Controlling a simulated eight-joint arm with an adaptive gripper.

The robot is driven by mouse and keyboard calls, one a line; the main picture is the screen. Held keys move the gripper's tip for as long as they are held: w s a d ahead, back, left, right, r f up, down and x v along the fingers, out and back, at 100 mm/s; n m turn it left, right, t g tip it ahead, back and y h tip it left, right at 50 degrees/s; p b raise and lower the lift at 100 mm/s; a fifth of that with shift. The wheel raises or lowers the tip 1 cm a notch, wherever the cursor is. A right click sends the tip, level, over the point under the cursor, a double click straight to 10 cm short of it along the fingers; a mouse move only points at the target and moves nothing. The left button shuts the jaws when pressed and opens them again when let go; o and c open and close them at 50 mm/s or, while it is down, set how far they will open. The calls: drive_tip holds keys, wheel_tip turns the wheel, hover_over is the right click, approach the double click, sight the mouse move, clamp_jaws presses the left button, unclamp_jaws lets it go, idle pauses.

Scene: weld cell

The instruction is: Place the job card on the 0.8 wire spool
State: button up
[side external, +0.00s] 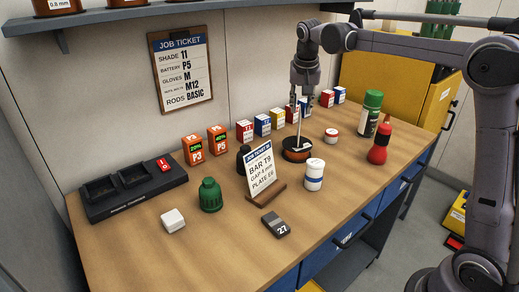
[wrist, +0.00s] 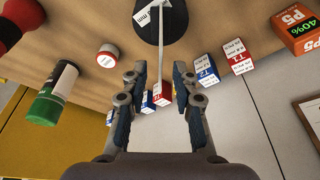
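The job card (side external: 262,168) is white with a blue "JOB TICKET" header. It leans upright in a wooden stand (side external: 267,193) near the middle of the bench. A dark spool with orange-brown sides (side external: 297,154) stands behind and to its right. In the wrist view the spool (wrist: 176,27) is black with a white "mm" label; its number is not readable. My gripper (side external: 298,104) points down above this spool, fingers apart. In the wrist view my gripper (wrist: 160,82) shows a thin pale strip between the fingers; I cannot tell what it is or that it is gripped.
A white jar (side external: 314,175) and a red bottle (side external: 378,150) stand right of the card. A green container (side external: 210,195), a grey block marked 27 (side external: 275,225) and a black charger (side external: 130,190) are left and in front. Small boxes line the wall.

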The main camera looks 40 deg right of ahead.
drive_tip(key=v, duration=0.2)
drive_tip(key=shift+a+r, duration=0.1)
drive_tip(key=shift+r, duration=0.2)
drive_tip(key=shift+s+a+r, duration=0.15)
drive_tip(key=shift+s, duration=0.15)
drive_tip(key=s+a+f+n+t+y, duration=0.1)
drive_tip(key=s+a+f+n, duration=0.3)
drive_tip(key=s, duration=0.7)
drive_tip(key=s+a+f+n+t+y, duration=0.1)
drive_tip(key=s+a+f+n+t, duration=0.2)
drive_tip(key=s+a+f+n, duration=0.2)
drive_tip(key=s+a+f, duration=0.1)
drive_tip(key=s+a, duration=0.2)
drive_tip(key=s, duration=0.3)
drive_tip(key=shift+s+f+t, duration=0.4)
